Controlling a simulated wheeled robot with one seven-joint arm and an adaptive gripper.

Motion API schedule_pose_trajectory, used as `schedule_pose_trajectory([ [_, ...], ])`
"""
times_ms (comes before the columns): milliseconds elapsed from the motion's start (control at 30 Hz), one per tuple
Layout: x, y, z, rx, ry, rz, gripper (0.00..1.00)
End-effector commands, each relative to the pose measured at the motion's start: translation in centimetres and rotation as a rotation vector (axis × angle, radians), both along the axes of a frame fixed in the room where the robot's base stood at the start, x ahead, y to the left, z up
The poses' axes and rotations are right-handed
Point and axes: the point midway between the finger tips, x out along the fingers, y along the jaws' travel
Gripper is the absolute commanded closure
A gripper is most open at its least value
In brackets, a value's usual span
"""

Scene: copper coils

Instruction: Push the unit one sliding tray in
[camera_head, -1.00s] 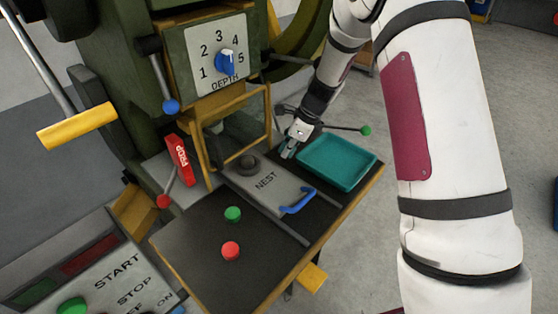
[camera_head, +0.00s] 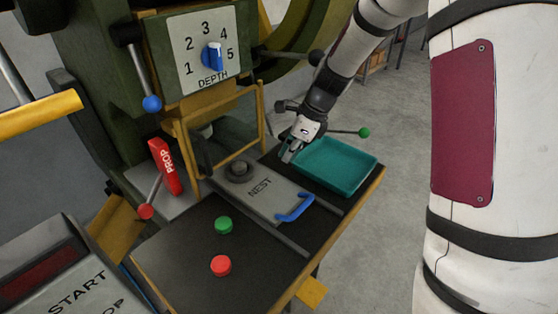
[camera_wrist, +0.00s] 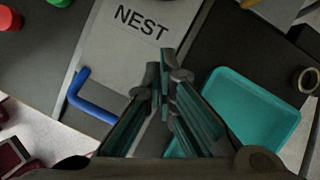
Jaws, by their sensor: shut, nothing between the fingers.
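The sliding tray (camera_head: 265,193) is a flat grey plate marked NEST with a round dark piece near its inner end. It lies between dark rails on the black table, running out from under the yellow-framed guard. Its blue handle (camera_head: 295,208) is at its outer end; the handle also shows in the wrist view (camera_wrist: 90,97). My gripper (camera_head: 288,156) is shut and empty, above the strip between the sliding tray and a teal tray. In the wrist view my gripper (camera_wrist: 163,72) points near the NEST lettering, with the handle to its left. Contact with the plate cannot be told.
The teal tray (camera_head: 335,148) stands close right of my gripper. The yellow guard frame (camera_head: 262,108) stands over the plate's inner end. A green button (camera_head: 223,225) and red button (camera_head: 221,265) sit on the table; a red PROP piece (camera_head: 166,167) is at left.

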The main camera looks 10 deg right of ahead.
Motion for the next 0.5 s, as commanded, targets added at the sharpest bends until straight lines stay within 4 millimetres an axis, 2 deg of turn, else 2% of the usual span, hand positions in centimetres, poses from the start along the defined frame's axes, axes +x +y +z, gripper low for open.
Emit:
schedule_pose_trajectory([
  [400,1.3,2.7,-7.7,0.000,0.003,0.001,1.00],
  [500,1.9,4.0,-8.1,0.001,0.000,0.005,1.00],
])
